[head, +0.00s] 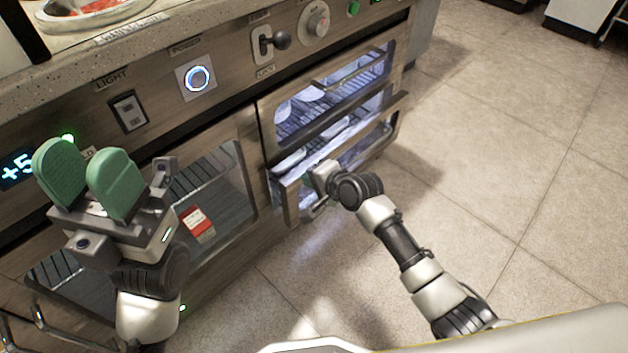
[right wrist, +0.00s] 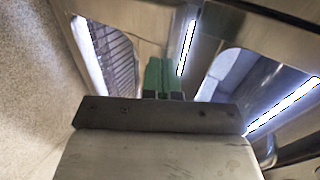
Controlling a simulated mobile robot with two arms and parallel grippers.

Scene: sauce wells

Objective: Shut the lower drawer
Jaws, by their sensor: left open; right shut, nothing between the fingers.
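The lower drawer (head: 366,143) is on the right of the cabinet front, under a glass-fronted upper compartment (head: 325,88). Its glass front stands out from the cabinet, so it is partly open, with a lit inside showing above its top edge. My right gripper (head: 306,183) is at the left end of this drawer's front; its hand hides part of the front, and I cannot tell whether it touches. In the right wrist view its green fingers (right wrist: 164,77) are together and empty, close to metal-framed glass. My left gripper (head: 88,168) is open and empty, in front of the cabinet's left part.
A glass door (head: 238,190) with a red-and-white label is left of the drawer. Above are a light switch (head: 129,111), a lit round power button (head: 198,78), a lever (head: 275,41) and a knob (head: 315,21). The tiled floor (head: 500,170) on the right is clear.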

